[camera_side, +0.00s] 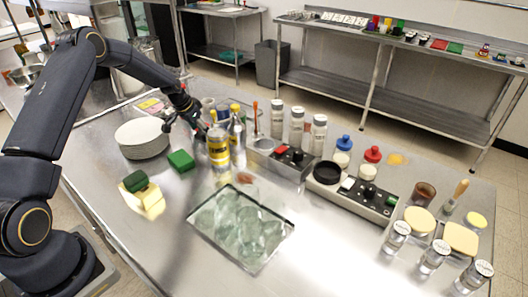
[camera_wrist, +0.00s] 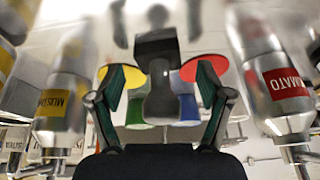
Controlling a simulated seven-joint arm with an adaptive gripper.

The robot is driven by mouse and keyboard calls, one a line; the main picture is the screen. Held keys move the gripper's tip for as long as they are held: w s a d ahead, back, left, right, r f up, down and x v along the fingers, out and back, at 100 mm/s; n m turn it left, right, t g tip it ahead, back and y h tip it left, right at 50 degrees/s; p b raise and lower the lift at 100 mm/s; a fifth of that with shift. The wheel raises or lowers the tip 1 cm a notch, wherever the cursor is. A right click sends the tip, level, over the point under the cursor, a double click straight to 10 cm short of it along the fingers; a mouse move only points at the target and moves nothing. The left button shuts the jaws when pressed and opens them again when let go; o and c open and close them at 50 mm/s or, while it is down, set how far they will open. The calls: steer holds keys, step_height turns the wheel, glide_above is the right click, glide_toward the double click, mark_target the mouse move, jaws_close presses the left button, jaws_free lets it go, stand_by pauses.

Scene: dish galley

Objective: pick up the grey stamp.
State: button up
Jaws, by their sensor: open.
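In the wrist view, a dark grey, block-topped thing that looks like the grey stamp (camera_wrist: 157,46) stands in the middle of the picture. My gripper (camera_wrist: 161,80) is open, with one finger on each side of it. I see a gap on both sides, and no contact shows. In the side view, my gripper (camera_side: 190,118) is low over the table, behind the yellow-labelled can and beside the bottles. I cannot make out the stamp in the side view; it may be hidden among the crowded items there.
Close around my gripper are a mustard bottle (camera_wrist: 62,105), a tomato bottle (camera_wrist: 280,90), and yellow (camera_wrist: 124,82) and red (camera_wrist: 203,67) disc-like pieces.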

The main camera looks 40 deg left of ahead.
steer(key=c, duration=1.2)
steer(key=shift+r, duration=0.2)
steer(key=shift+c, duration=0.2)
